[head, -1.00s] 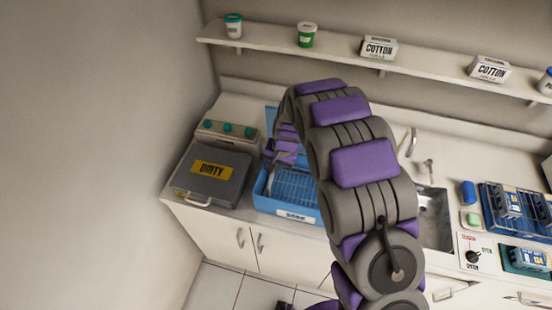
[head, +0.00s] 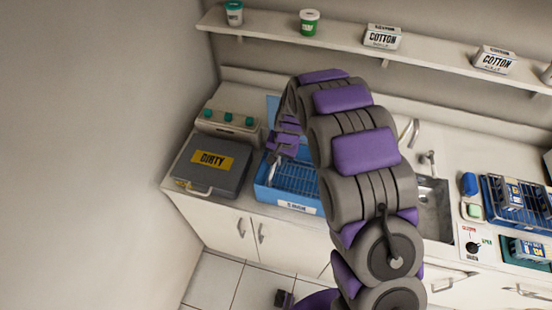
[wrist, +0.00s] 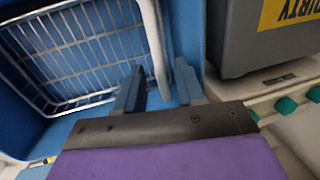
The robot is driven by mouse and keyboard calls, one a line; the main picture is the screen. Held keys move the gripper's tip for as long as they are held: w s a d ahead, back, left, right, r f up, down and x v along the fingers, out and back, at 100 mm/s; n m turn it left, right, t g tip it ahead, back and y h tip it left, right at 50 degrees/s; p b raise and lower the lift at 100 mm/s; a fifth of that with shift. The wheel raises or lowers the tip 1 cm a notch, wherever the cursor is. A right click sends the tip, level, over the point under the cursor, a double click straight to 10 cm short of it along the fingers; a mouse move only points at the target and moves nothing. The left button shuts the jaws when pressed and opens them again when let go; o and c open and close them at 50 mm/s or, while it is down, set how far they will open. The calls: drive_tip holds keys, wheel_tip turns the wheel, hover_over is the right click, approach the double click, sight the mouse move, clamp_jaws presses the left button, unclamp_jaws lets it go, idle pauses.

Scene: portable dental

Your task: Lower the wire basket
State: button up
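The white wire basket (head: 298,178) is in the blue tub (head: 285,202), next to the grey DIRTY box. In the wrist view the basket (wrist: 82,50) fills the upper left, and the tub (wrist: 187,22) shows beyond its rim. I see gaps between the fingers and the rim. In the head view my gripper (head: 273,160) is over the tub's left part, and my arm hides the tub's right side. I cannot tell how high the basket sits.
The DIRTY box (head: 210,167) stands close on the left, with a device with green knobs (head: 228,122) behind it. A sink (head: 434,210) is to the right, then a blue rack (head: 520,205). A shelf (head: 345,38) with cups and cotton boxes runs above.

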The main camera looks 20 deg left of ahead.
wheel_tip(320, 180, up, 16)
drive_tip(key=d, duration=0.3)
drive_tip(key=shift+r+p, duration=0.25)
drive_tip(key=shift+p, duration=0.05)
drive_tip(key=s+d+r+h+b, duration=0.1)
drive_tip(key=s+d+r+b, duration=0.3)
drive_tip(key=s+d, duration=1.05)
drive_tip(key=s+d+f+b, duration=0.1)
drive_tip(key=s+d, duration=0.2)
drive_tip(key=s, duration=0.4)
drive_tip(key=s+d+f+g+b, duration=0.1)
drive_tip(key=s+d, duration=0.3)
drive_tip(key=s, duration=0.3)
drive_tip(key=s+d+f+h+b, duration=0.1)
drive_tip(key=s+d, duration=0.3)
drive_tip(key=s, duration=0.2)
drive_tip(key=shift+s+d+g, duration=0.2)
drive_tip(key=shift+s+g, duration=0.2)
drive_tip(key=shift+c, duration=0.5)
